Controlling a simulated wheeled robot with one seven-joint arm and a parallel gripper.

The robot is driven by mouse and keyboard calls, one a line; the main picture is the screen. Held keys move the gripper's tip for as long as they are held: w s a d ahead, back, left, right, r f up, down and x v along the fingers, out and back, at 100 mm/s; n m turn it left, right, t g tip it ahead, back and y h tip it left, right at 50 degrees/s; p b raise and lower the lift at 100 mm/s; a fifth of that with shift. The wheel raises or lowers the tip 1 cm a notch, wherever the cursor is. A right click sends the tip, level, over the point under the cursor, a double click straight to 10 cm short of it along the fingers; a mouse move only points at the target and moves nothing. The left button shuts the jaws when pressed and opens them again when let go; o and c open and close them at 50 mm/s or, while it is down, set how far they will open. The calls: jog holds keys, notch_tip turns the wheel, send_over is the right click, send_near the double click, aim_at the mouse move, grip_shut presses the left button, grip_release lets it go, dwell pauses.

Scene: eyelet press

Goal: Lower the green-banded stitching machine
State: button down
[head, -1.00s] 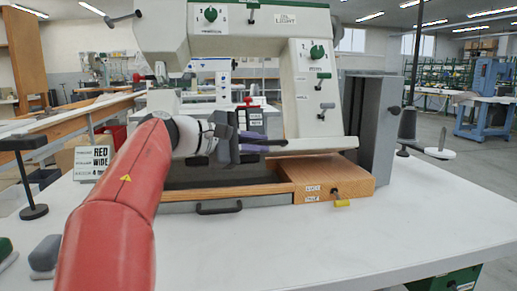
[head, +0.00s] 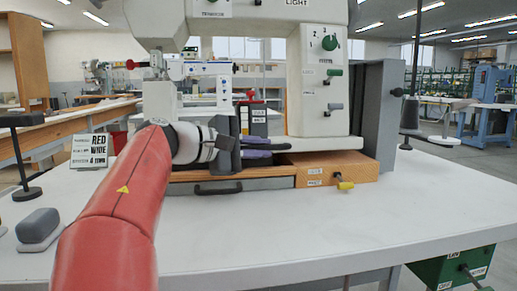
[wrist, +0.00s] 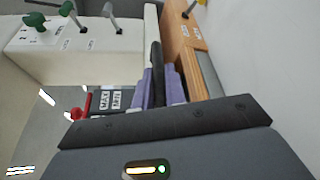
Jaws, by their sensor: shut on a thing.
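The stitching machine (head: 312,80) is a big cream-white body with a green dial and levers. It stands nearly level over a wooden base (head: 340,167), its bed low and close to the wood. Its top is cut off and no green band shows now. My gripper (head: 265,147) is at the left end of the machine's bed. In the wrist view its purple fingers (wrist: 161,88) are shut on a dark bar (wrist: 157,65) beside the white bed. My wrist hides part of the machine's left end.
A sign reading RED (head: 92,150) and a black stand (head: 25,160) are at the left. A grey block (head: 38,228) lies at the front left. A grey upright panel (head: 378,110) stands right of the machine. The white table's front is clear.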

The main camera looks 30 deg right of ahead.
jog(key=shift+f, duration=0.1)
jog(key=c, duration=1.5)
grip_release()
jog(key=shift+o, duration=0.2)
jog(key=shift+a, duration=0.1)
jog(key=a, duration=0.2)
jog(key=a+r, duration=0.1)
jog(key=a, duration=0.2)
jog(key=a+p, duration=0.1)
jog(key=a, duration=0.1)
jog(key=shift+s+a+r, duration=0.25)
